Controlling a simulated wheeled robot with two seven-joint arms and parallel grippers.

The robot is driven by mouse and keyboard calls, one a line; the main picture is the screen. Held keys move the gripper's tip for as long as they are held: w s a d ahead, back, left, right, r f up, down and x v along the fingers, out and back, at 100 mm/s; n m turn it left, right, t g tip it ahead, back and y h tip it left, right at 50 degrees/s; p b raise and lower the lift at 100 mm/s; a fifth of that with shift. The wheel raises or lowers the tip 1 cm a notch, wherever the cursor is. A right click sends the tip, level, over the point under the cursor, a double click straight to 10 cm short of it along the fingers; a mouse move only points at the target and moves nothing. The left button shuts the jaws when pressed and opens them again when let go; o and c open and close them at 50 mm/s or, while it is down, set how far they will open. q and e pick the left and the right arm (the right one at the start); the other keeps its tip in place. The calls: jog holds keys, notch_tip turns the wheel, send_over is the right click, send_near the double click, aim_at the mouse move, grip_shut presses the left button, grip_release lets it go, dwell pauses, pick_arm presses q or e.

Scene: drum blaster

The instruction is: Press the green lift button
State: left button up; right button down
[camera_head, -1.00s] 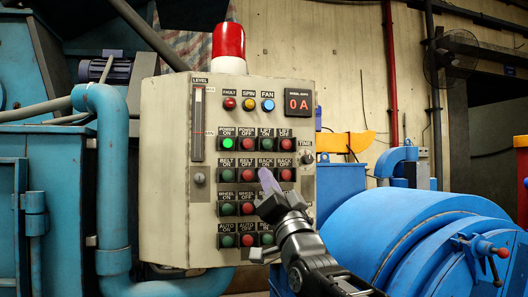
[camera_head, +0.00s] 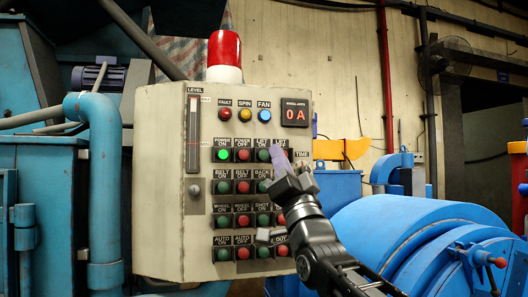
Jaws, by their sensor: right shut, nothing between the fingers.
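The green lift button (camera_head: 263,155) is in the top row of the control panel (camera_head: 160,190), third from the left, under a partly readable label. My right gripper (camera_head: 277,156) is shut and empty, with its pale purple fingertips just right of that button in the picture. The fingertips cover much of the red button to its right. I cannot tell whether they touch the panel. My left gripper is not in view.
Several other green and red buttons fill the rows below. The lit green power button (camera_head: 223,155) is in the same row. A red beacon (camera_head: 225,50) tops the panel. A blue drum machine (camera_head: 400,235) stands at the right.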

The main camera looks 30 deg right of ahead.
aim_at(268, 158)
jog(key=shift+w+d+p, duration=0.4)
jog(key=shift+w+p, duration=0.3)
jog(key=shift+w, duration=0.4)
jog(key=shift+w+d+p, duration=0.35)
jog(key=shift+w+p, duration=0.3)
jog(key=shift+w, duration=0.5)
jog(key=shift+w+d+p, duration=0.4)
jog(key=shift+w+p, duration=0.3)
jog(key=shift+w, duration=0.4)
jog(key=shift+w, duration=0.1)
jog(key=shift+w+d, duration=0.1)
jog(key=shift+w, duration=0.15)
